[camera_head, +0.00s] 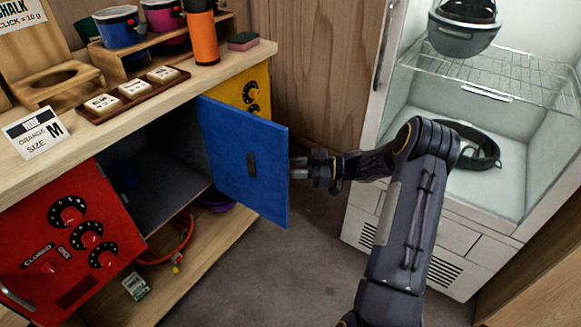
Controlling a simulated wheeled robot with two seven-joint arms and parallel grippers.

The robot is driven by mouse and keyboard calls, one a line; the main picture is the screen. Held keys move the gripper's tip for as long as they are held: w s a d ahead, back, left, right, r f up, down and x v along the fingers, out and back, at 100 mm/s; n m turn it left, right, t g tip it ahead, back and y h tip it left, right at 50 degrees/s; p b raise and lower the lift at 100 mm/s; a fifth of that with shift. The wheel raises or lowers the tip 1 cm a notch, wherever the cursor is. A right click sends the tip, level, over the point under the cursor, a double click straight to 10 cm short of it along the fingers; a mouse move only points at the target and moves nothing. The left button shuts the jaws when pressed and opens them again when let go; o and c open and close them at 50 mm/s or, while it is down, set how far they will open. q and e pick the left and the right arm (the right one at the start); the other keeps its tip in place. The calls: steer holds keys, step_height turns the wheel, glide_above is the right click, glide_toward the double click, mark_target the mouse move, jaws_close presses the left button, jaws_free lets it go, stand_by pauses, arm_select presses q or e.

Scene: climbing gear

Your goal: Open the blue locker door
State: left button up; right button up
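The blue locker door (228,150) stands swung out from the wooden bench, showing a flat blue face with a small dark handle (251,164). To its left, the locker's dark grey interior (165,165) is exposed, with something dark blue inside that is hard to make out. My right gripper (297,168) is beside the door's right edge, level with the handle but apart from it. Its fingertips meet the door's edge in the picture; whether they touch it or pass behind it is unclear, and so is their opening. My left gripper is not in view.
A red locker door (65,245) with dials is at left, and a yellow panel (240,90) with dials is behind the blue door. An open white cabinet (420,60) holding helmet-like gear stands at right. Grey floor (270,270) is clear between them.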

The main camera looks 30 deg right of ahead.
steer(key=shift+s+d, duration=0.1)
steer(key=v, duration=0.7)
steer(key=shift+s+d+p, duration=0.15)
steer(key=shift+d+p, duration=0.1)
steer(key=shift+p, duration=0.2)
